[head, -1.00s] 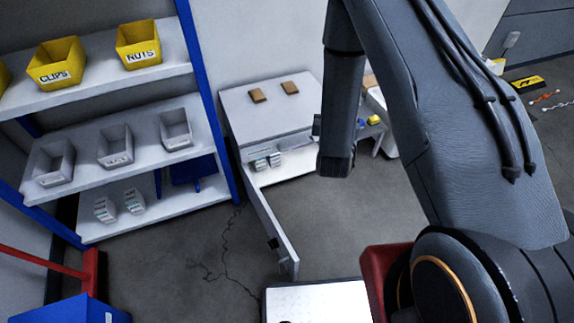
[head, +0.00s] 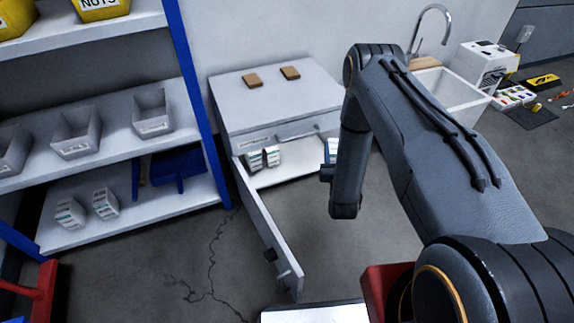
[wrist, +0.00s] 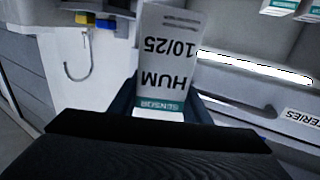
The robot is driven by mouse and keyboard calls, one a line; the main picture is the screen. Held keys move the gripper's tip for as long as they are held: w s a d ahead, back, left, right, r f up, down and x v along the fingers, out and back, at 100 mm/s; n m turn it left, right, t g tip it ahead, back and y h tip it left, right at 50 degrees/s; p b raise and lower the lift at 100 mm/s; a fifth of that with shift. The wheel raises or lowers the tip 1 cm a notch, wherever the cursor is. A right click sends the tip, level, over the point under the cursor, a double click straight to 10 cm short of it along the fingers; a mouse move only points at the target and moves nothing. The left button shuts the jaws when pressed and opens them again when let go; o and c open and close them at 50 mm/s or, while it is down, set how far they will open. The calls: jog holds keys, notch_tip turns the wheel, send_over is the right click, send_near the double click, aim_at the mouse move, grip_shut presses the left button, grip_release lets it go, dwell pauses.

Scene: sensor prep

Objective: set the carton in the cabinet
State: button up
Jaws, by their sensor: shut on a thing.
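The carton (wrist: 172,55) is white with a teal SENSOR band and reads HUM 10/25, upside down in the wrist view. My gripper (wrist: 163,106) is shut on it, with a dark finger on each side.
Two brown blocks (head: 252,80) (head: 290,73) lie on the cabinet top. A blue-framed shelf rack (head: 185,75) with bins stands left, a sink (head: 440,92) right. A BATTERIES label (wrist: 300,119) shows in the wrist view. The cabinet floor right of the two cartons looks clear.

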jog(key=f+b, duration=0.1)
jog(key=f, duration=0.2)
jog(key=f+b, duration=0.2)
jog(key=f, duration=0.1)
jog(key=w+f+b, duration=0.1)
jog(key=f, duration=0.3)
jog(key=shift+d+b, duration=0.35)
jog(key=shift+d, duration=0.05)
jog(key=w+a+b, duration=0.3)
jog(key=w+b, duration=0.1)
jog(key=w, duration=0.5)
jog(key=w+a+b, duration=0.3)
jog(key=w+b, duration=0.1)
jog(key=w, duration=0.6)
jog(key=shift+y, duration=0.3)
notch_tip(320, 180, down, 7)
jog(key=b, duration=0.4)
jog(key=shift+f, duration=0.15)
jog(key=shift+a, duration=0.1)
jog(key=o, duration=1.1)
